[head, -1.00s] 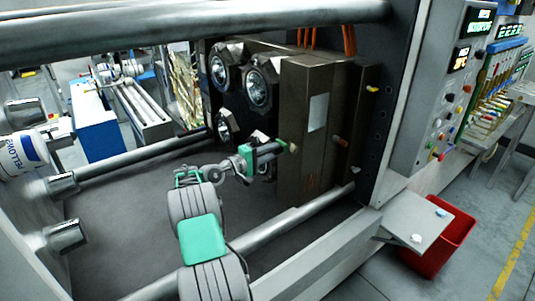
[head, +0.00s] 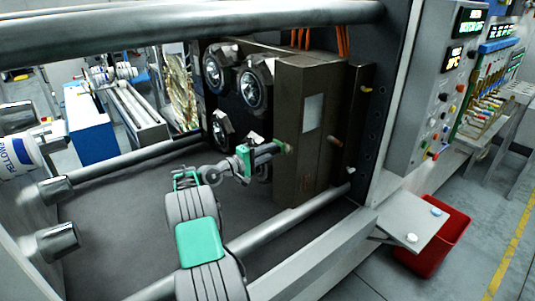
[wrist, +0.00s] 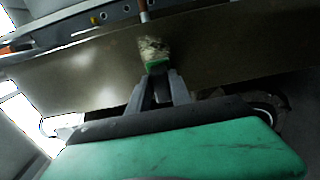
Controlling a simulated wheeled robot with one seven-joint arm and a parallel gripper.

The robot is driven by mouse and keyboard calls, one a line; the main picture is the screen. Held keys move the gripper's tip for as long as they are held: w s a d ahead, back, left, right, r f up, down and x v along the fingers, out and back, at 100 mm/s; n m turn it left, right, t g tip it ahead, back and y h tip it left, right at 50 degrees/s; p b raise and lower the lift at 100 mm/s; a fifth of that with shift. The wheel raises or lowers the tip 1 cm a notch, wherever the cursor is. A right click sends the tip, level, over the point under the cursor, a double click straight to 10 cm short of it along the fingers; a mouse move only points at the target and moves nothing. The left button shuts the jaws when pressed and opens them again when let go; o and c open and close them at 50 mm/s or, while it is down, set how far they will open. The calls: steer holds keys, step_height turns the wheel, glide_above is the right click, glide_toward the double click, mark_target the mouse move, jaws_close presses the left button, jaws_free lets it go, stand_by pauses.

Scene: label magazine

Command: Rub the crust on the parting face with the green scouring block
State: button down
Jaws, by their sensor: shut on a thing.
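The green scouring block (wrist: 157,67) is between the fingertips of my gripper (wrist: 160,78), which is shut on it. In the head view, my gripper (head: 280,148) reaches right to the brown mould block. The pale, rough crust (wrist: 152,47) sits on the brown parting face (wrist: 215,50) in the wrist view. The scouring block lies right at the crust's lower edge and appears to meet it; exact contact is hard to tell. In the head view the scouring block is tiny and the crust is not clearly visible.
Round glassy lamp-like parts (head: 254,90) are left of the mould block. Thick steel bars (head: 290,215) run above and below the arm. A grey shelf (head: 405,222) with small items and a red bin (head: 445,245) are at right. The dark floor area at left is clear.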

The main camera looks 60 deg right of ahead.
steer(key=shift+s+d, duration=0.1)
steer(key=shift+d, duration=0.15)
steer(key=shift+s+a, duration=0.1)
steer(key=shift+s+a+r+p, duration=0.1)
steer(key=shift+s+a+p, duration=0.3)
steer(key=shift+s, duration=0.6)
steer(key=shift+s+a+f+p, duration=0.15)
steer(key=shift+s+a, duration=0.45)
steer(key=shift+s, duration=0.45)
steer(key=shift+s+a+r+p, duration=0.2)
steer(key=shift+s+a, duration=0.3)
steer(key=shift+s, duration=0.5)
steer(key=shift+s+a+f, duration=0.1)
steer(key=shift+s+f, duration=0.1)
steer(key=shift+s, duration=0.05)
steer(key=shift+w+d+r+b, duration=0.1)
steer(key=shift+w+d+b, duration=0.35)
steer(key=shift+w+b, duration=0.35)
steer(key=shift+w+d+r+b, duration=0.1)
steer(key=shift+w+d+b, duration=0.35)
steer(key=shift+w, duration=0.5)
steer(key=shift+w+d+f+b, duration=0.15)
steer(key=shift+w+d+b, duration=0.25)
steer(key=shift+w, duration=0.3)
steer(key=shift+w+d+f+b, duration=0.1)
steer(key=shift+w+d+b, duration=0.15)
steer(key=shift+w+b, duration=0.35)
steer(key=shift+w+d+r, duration=0.1)
steer(key=shift+w+d, duration=0.05)
steer(key=shift+w, duration=0.3)
